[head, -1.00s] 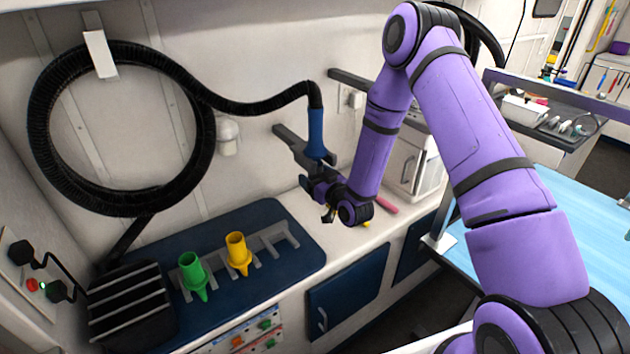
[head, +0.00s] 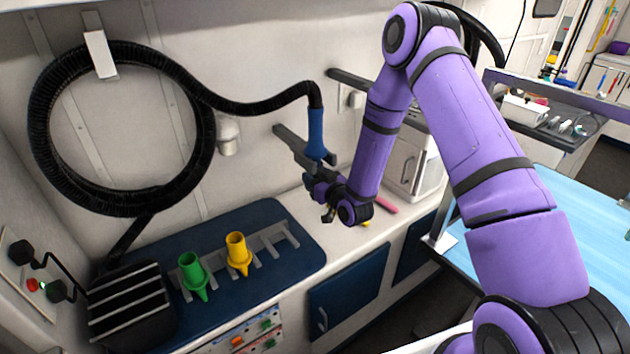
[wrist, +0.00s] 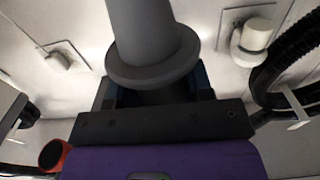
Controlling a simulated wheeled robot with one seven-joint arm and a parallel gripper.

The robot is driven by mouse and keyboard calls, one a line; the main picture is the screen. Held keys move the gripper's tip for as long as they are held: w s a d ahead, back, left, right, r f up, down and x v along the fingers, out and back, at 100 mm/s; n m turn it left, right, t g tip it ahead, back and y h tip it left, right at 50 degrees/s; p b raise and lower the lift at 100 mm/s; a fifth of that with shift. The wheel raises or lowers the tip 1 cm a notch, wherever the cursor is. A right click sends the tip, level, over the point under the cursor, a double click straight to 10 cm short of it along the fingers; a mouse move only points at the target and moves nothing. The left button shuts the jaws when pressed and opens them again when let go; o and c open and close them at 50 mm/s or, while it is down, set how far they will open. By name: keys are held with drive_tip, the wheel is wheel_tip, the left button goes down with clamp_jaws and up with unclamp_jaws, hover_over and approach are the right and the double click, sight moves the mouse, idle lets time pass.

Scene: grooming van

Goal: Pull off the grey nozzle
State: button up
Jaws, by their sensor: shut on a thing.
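My gripper (head: 318,180) is at the lower end of the blue handpiece (head: 316,134), in front of the van wall. The handpiece hangs upright on the end of a black ribbed hose. In the wrist view the grey nozzle (wrist: 148,40) fills the top middle, with a wide collar just above the jaws. My gripper is shut on the nozzle below that collar. In the head view the nozzle is mostly hidden by my gripper. I cannot tell whether the nozzle is still seated in the handpiece.
A green nozzle (head: 192,272) and a yellow nozzle (head: 238,252) stand in a slotted grey rack (head: 285,236) on a blue mat (head: 262,212); the rack's right slots are empty. The black dryer box (head: 128,305) is at left. A grey bracket (head: 290,140) is behind the handpiece.

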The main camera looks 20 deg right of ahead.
drive_tip(key=shift+f, duration=0.55)
drive_tip(key=shift+f, duration=0.35)
drive_tip(key=shift+f, duration=0.3)
drive_tip(key=shift+f, duration=0.35)
drive_tip(key=shift+f, duration=1.05)
drive_tip(key=v, duration=0.9)
idle(0.4)
idle(0.4)
